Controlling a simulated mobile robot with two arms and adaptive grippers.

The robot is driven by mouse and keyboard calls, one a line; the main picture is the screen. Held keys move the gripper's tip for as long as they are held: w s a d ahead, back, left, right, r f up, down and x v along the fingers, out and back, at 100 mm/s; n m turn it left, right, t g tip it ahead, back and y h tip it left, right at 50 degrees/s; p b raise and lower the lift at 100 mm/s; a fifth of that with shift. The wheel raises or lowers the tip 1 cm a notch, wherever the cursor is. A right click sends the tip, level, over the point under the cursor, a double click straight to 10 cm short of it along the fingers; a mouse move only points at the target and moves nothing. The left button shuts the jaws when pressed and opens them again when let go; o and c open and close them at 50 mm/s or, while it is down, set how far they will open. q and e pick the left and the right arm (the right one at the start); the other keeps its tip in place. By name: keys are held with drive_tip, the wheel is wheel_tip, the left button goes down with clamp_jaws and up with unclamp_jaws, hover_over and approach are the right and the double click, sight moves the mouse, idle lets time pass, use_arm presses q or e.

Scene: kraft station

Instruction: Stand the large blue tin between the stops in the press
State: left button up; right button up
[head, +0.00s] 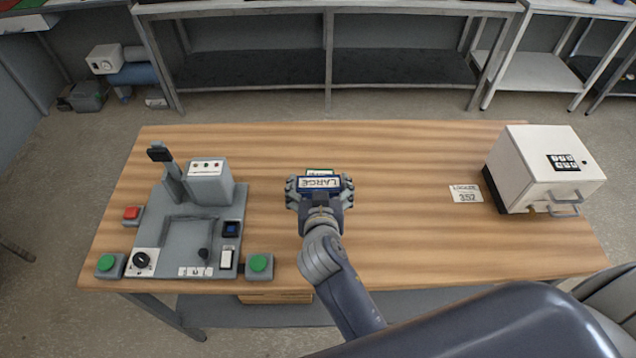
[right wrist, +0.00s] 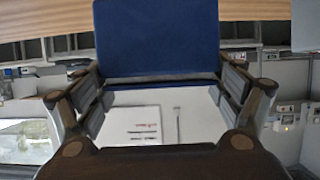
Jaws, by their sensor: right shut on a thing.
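The large blue tin (head: 319,183) has a label reading LARGE, which appears upside down in the head view. My right gripper (head: 319,190) is shut on it over the middle of the wooden table. In the right wrist view the tin's blue face (right wrist: 157,38) and a white label (right wrist: 150,118) fill the space between the fingers. The grey press (head: 190,225) stands at the left of the table, apart from the tin. Its recessed bed (head: 188,231) is empty; I cannot make out the stops clearly. My left gripper is not in view.
A white locker box (head: 535,160) stands at the right, beside a 352 card (head: 466,194).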

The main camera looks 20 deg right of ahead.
drive_tip(key=shift+r, duration=0.5)
drive_tip(key=shift+w+d+r, duration=0.15)
drive_tip(key=shift+w+d, duration=0.1)
drive_tip(key=w+d+r+b, duration=0.3)
drive_tip(key=d+r+b, duration=0.2)
drive_tip(key=b, duration=0.2)
drive_tip(key=s+a+r+n+y+b, duration=0.1)
drive_tip(key=s+r+n+y+b, duration=0.2)
drive_tip(key=r+b, duration=0.3)
drive_tip(key=shift+s+a+r+t+y, duration=0.3)
drive_tip(key=shift+r+t, duration=0.1)
drive_tip(key=shift+r, duration=0.25)
drive_tip(key=shift+w, duration=0.15)
